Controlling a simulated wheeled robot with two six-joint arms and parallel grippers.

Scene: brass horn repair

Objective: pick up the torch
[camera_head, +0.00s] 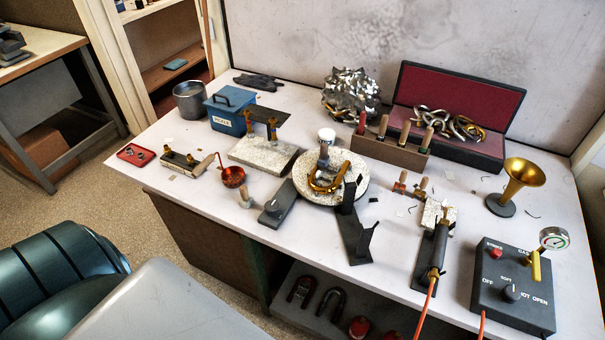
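The torch (440,245) appears to be the dark, slim cylinder at the right front of the workbench. A brass fitting is at its near end, and an orange hose (427,305) runs from there over the front edge. It lies on or against a dark flat piece, with its far end close to a pale speckled block (437,214). Neither of my grippers shows in the head view, so nothing is seen touching the torch.
Right of the torch stands a dark control box (512,290) with knobs and a gauge (553,238). A brass bell (518,184) stands behind. Left are an empty black angled stand (352,235) and a round plate (306,184) bearing a brass tube. The workbench (395,275) is bare between stand and torch.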

